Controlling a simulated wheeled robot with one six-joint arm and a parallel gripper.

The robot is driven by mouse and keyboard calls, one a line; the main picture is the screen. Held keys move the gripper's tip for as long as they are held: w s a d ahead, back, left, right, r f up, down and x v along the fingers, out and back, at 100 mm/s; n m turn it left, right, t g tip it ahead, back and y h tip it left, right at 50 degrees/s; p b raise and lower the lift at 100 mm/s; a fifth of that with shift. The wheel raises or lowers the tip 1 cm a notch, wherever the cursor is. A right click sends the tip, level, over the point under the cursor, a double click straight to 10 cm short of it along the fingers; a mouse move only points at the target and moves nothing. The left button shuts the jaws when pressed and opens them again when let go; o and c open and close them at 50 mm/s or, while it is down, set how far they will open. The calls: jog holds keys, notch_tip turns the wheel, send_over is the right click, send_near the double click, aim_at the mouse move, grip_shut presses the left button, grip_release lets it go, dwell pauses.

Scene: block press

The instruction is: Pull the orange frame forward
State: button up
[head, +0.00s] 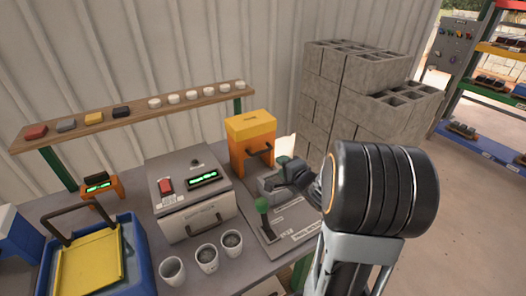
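The orange frame (250,133) stands upright at the back right of the bench, with a lighter yellow-orange top and a dark handle (261,156) on its front. My gripper (279,184) is just in front of it, a little right of and below the handle, and appears apart from the handle. The gripper is small and dark here, and its fingers overlap a grey block-like part of the press, so their opening is unclear. My wrist and arm hide the right part of the press base (289,222).
A green-knobbed lever (263,207) stands left of my gripper, and another green knob (284,160) is behind it. A grey control box (190,195), several cups (206,257) and a blue bin (133,258) fill the left. Stacked concrete blocks (347,85) stand behind.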

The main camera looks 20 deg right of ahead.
aim_at(263, 152)
jog(key=shift+w+f, duration=0.1)
jog(key=shift+w, duration=0.1)
jog(key=x, duration=1.3)
jog(key=shift+w+a, duration=0.15)
jog(key=shift+a, duration=0.1)
jog(key=shift+c, duration=0.4)
grip_shut()
